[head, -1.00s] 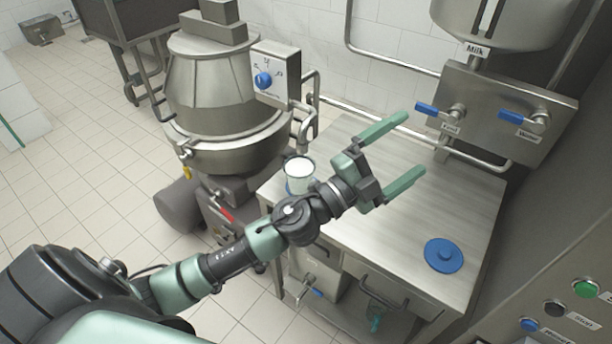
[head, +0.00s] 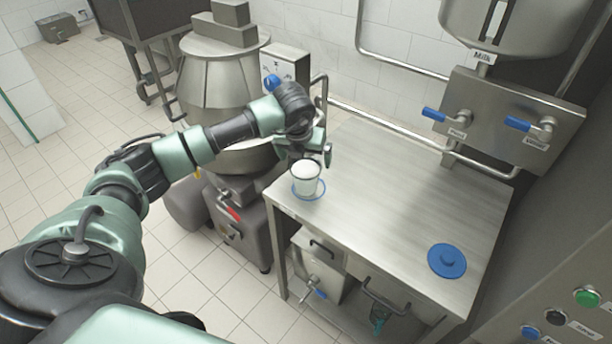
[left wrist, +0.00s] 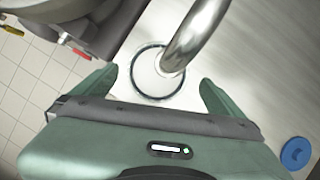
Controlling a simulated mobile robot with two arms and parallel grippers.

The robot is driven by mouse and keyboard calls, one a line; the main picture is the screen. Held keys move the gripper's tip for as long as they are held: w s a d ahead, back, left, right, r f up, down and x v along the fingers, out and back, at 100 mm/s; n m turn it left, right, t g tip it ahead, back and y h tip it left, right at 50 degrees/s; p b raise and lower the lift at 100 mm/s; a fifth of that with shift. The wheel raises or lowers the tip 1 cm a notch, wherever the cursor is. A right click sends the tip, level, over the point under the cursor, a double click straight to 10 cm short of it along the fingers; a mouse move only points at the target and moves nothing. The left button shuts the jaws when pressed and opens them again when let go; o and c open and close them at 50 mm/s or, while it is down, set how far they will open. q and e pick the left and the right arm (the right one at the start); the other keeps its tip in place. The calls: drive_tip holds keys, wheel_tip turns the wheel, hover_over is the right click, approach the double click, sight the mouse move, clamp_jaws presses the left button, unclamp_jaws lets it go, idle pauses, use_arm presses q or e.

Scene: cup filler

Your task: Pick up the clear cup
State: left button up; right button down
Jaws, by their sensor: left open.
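A cup (head: 306,182) with see-through walls and white contents stands upright at the table's left corner, with a blue ring around its base. In the left wrist view the cup's round dark rim (left wrist: 137,87) lies ahead, between the finger directions. My left gripper (head: 316,150) is just behind the cup in the head view, partly hidden by its own wrist. In the left wrist view my left gripper (left wrist: 158,92) is open, its two green fingers spread to either side of the cup's near edge. Contact cannot be told. My right gripper is not in view.
A curved metal pipe (left wrist: 195,35) hangs over the cup in the left wrist view. A large mixing kettle (head: 215,90) stands left of the metal table (head: 400,200). A blue lid (head: 447,261) lies at the table's right. Blue-handled taps (head: 435,115) are on the wall.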

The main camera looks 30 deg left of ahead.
sight(306, 166)
use_arm(q)
drive_tip(key=p+x, duration=0.2)
drive_tip(key=x, duration=0.2)
drive_tip(key=shift+a+f, duration=0.15)
drive_tip(key=shift+f, duration=0.2)
drive_tip(key=shift+w+f, duration=0.15)
drive_tip(key=shift+f, duration=0.35)
drive_tip(key=shift+r, duration=0.15)
drive_tip(key=c, duration=1.6)
